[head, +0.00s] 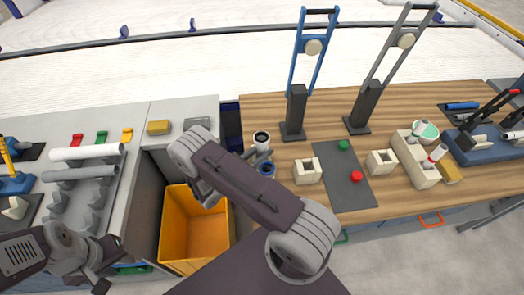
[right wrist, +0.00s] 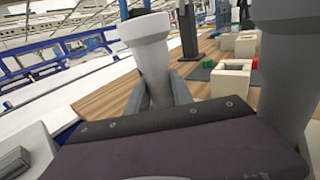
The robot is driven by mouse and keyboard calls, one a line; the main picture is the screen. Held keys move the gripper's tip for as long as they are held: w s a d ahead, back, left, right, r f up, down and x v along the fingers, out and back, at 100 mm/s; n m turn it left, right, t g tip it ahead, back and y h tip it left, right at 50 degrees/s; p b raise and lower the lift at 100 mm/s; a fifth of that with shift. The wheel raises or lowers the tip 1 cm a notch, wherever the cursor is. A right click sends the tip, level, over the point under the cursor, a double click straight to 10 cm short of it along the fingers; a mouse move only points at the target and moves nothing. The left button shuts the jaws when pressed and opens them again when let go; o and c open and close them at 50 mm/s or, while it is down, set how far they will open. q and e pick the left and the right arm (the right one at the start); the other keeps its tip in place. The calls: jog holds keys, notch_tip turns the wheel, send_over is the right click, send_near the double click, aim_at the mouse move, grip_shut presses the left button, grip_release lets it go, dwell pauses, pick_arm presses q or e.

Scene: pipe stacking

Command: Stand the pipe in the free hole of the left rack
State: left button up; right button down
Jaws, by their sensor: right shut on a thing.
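My right gripper (head: 256,157) is shut on a pale grey pipe (head: 261,139) at the left edge of the wooden bench. In the right wrist view, the pipe (right wrist: 150,55) stands nearly upright between the two fingers (right wrist: 158,97), its wide end up. A second pipe (head: 267,168) with a blue rim stands close beside it, partly behind my arm. A large grey pipe (right wrist: 285,60) is near the camera at the right of the wrist view. My arm hides the left rack and the lower ends of these pipes. My left gripper (head: 106,266) is low at the left, its jaw opening unclear.
Two beige square blocks (head: 307,171) (head: 381,162) stand on the bench, with red and green buttons (head: 356,176) between them. A beige holder (head: 415,172) with pipes is further right. An orange bin (head: 190,225) is below. Pipes lie on a grey cradle (head: 75,205) at left.

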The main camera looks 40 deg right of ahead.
jog(key=c, duration=1)
grip_release()
jog(key=shift+c, duration=0.2)
jog(key=shift+a, duration=0.1)
jog(key=s+a+b, duration=0.1)
jog(key=a+b, duration=0.1)
jog(key=a, duration=0.6)
jog(key=shift+s+a, duration=0.2)
jog(key=shift+a, duration=0.2)
